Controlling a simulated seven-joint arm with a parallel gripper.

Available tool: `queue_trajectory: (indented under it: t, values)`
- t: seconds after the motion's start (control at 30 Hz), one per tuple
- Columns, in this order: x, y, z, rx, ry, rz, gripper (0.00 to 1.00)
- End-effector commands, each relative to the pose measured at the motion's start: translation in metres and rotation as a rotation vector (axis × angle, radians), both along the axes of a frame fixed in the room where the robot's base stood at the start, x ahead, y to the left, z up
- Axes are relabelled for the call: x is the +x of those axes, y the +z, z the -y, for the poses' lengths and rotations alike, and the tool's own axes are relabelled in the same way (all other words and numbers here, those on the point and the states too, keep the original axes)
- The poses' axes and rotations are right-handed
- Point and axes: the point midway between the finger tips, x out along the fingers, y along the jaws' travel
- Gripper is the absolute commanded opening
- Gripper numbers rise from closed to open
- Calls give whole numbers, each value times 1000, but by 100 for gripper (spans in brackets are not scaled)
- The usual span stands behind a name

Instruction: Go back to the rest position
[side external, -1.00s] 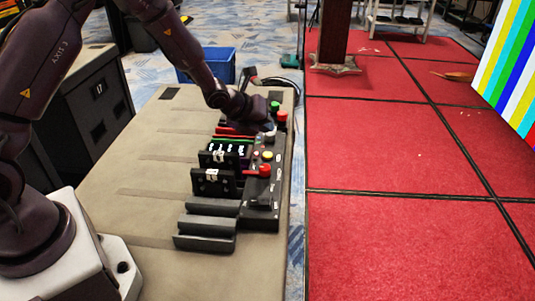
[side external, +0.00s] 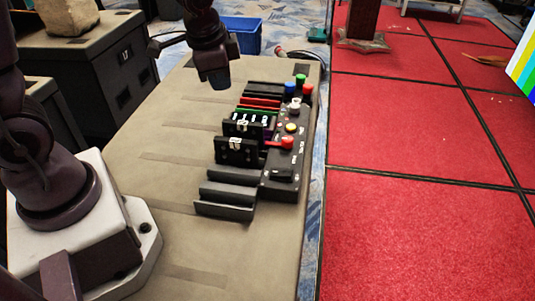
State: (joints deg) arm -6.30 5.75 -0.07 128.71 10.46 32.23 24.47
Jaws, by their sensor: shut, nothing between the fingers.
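My gripper (side external: 219,82) hangs pointing down above the far part of the tan table, to the left of a black control panel. Its fingers are shut with nothing between them, and it is clear of the panel. The control panel (side external: 284,165) has green, red, blue, white and yellow buttons and a red lever along its right side. Black slotted modules (side external: 237,150) stand in its left part, near red and green strips. Empty dark trays (side external: 228,196) lie at its near end.
The tan table (side external: 160,170) is bare left of the panel. A blue bin (side external: 243,36) stands on the floor behind it. A dark cabinet (side external: 95,75) with a stone block (side external: 68,14) is at the far left. Red floor tiles (side external: 430,150) lie to the right.

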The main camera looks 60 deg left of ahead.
Motion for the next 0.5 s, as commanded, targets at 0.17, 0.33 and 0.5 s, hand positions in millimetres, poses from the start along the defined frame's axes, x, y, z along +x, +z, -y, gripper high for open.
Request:
queue_trajectory:
  t: [0.17,0.33,0.5]
  values:
    - [-60,51,22,-118,317,33,0]
    - [-107,83,41,-216,459,95,0]
    - [-127,105,50,-267,434,210,0]
